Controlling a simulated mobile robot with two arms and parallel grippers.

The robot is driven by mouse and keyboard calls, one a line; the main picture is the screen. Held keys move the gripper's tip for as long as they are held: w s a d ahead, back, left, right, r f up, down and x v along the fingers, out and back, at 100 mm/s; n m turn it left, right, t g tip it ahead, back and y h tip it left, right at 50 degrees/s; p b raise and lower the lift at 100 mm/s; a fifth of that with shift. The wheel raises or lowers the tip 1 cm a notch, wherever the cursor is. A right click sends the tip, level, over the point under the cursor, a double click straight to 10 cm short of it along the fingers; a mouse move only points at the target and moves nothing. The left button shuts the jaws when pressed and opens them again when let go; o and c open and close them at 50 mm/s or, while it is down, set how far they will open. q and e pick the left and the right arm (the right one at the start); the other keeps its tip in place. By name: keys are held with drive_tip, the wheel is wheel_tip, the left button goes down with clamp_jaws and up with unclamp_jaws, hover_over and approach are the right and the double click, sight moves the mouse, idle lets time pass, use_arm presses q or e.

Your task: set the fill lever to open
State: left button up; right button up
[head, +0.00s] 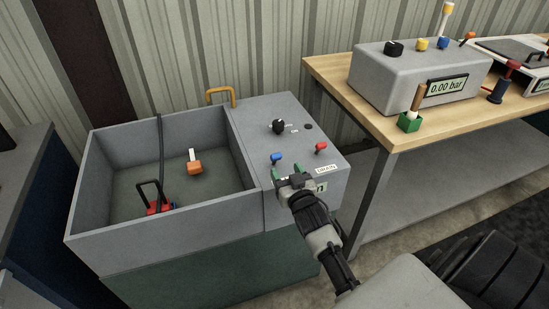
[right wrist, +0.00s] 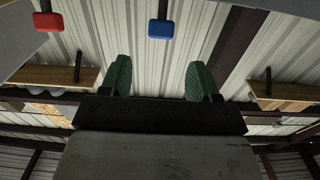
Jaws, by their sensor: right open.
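The grey panel (head: 296,108) beside the sink carries a blue-tipped lever (head: 277,157) and a red-tipped lever (head: 321,147). A label reading "DRAIN" (head: 325,168) sits below the red one. I see no readable fill label; my gripper may cover one below the blue lever. My right gripper (head: 286,173) is open and empty at the panel's front edge, just in front of the blue lever and apart from it. In the right wrist view, its green fingers (right wrist: 158,80) stand wide apart. The blue tip (right wrist: 160,28) is beyond them, with the red tip (right wrist: 48,22) to the left.
A black knob (head: 279,127) stands farther back on the panel. The grey sink (head: 160,234) at left holds an orange-headed item (head: 194,166) and a red item with a black handle (head: 158,206). A wooden bench (head: 340,75) with a gauge box (head: 410,80) stands at right.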

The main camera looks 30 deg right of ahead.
sight(277, 155)
drive_tip(key=x, duration=0.8)
drive_tip(key=shift+w+f, duration=0.1)
drive_tip(key=shift+w, duration=0.2)
clamp_jaws()
